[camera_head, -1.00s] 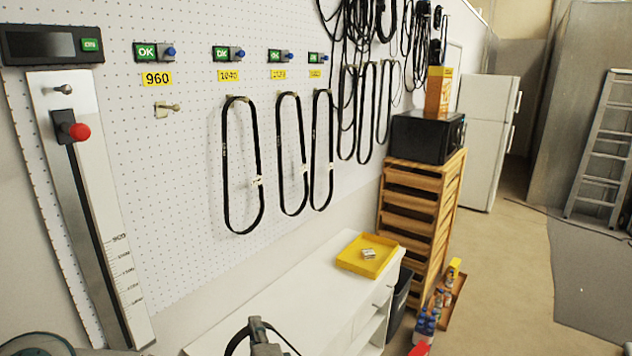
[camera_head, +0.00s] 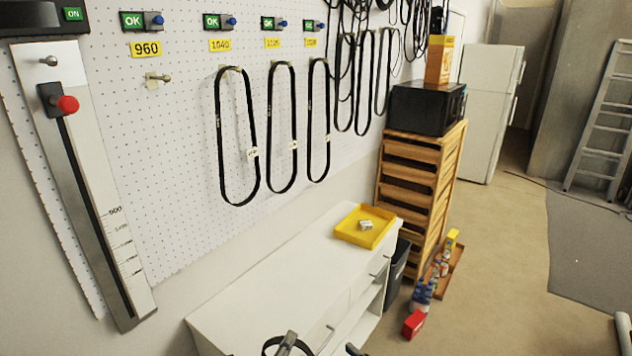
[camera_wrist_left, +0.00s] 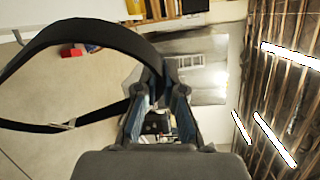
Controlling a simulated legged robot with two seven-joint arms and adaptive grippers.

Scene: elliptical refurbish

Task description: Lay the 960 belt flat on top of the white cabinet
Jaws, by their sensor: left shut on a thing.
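My left gripper (camera_head: 286,342) shows at the bottom edge of the head view, in front of the white cabinet (camera_head: 265,305). It is shut on a black belt (camera_head: 268,344), of which only a small arc shows there. In the left wrist view the belt (camera_wrist_left: 85,32) is pinched between the fingers (camera_wrist_left: 158,95) and hangs out to the left as a wide loop with a small pale tag (camera_wrist_left: 65,125). The tag's text is too small to read. The peg under the 960 label (camera_head: 146,49) is empty. My right gripper is not in view.
A yellow tray (camera_head: 365,226) with a small box (camera_head: 366,225) sits at the cabinet top's far end. The rest of the visible top is clear. Several belts (camera_head: 237,135) hang on the pegboard (camera_head: 180,150) behind. A wooden drawer stand (camera_head: 415,185) with a black microwave (camera_head: 427,108) stands beyond.

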